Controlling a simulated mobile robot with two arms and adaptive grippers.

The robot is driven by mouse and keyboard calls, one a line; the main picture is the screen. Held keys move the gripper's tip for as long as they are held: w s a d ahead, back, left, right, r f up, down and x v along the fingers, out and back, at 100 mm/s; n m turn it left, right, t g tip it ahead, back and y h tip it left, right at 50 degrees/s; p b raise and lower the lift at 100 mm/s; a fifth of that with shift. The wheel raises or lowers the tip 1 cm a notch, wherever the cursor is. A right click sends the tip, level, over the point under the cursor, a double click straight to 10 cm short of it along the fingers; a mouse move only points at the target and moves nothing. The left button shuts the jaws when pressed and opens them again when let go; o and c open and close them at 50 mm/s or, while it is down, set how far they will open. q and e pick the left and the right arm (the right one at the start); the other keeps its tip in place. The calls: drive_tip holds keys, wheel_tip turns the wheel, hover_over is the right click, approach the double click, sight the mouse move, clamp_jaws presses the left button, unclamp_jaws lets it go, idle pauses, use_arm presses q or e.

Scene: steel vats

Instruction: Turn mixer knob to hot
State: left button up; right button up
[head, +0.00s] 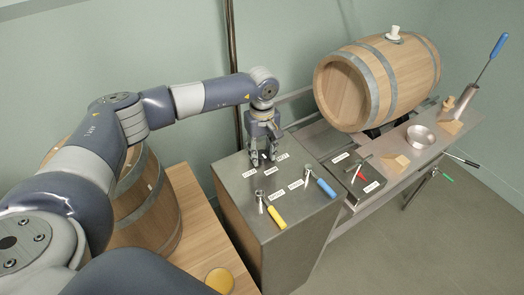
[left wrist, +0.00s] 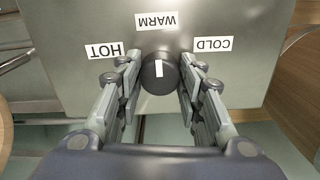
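The mixer knob (left wrist: 160,72) is a round black knob on the steel box's top. Its white mark points toward the WARM label (left wrist: 157,21), which reads upside down in the left wrist view. The HOT label (left wrist: 104,51) lies left of the knob there, the COLD label (left wrist: 213,44) right. My left gripper (left wrist: 160,75) has one finger on each side of the knob, both appearing to touch it. In the head view my left gripper (head: 264,160) points down over the box and mostly hides the knob. My right gripper is not in view.
On the steel box (head: 232,207) are a yellow-handled valve (head: 276,217) and a blue-handled valve (head: 325,187). A red-handled lever (head: 359,174) is on the lower unit to the right. A barrel (head: 380,80) lies behind; another barrel (head: 150,200) stands left, beside a wooden table (head: 190,240).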

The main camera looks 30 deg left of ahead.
use_arm(q)
drive_tip(key=shift+c, duration=0.7)
drive_tip(key=shift+n+b, duration=0.8)
drive_tip(key=shift+n, duration=0.3)
drive_tip(key=n+b, duration=0.2)
drive_tip(key=n, duration=0.1)
drive_tip(key=shift+f+n, duration=0.1)
drive_tip(key=shift+n, duration=0.2)
drive_tip(key=n+b, duration=0.1)
drive_tip(key=n, duration=0.2)
drive_tip(key=shift+r+n+b, duration=0.2)
drive_tip(key=shift+n+b, duration=0.35)
drive_tip(key=shift+n, duration=0.95)
drive_tip(key=o, duration=1.1)
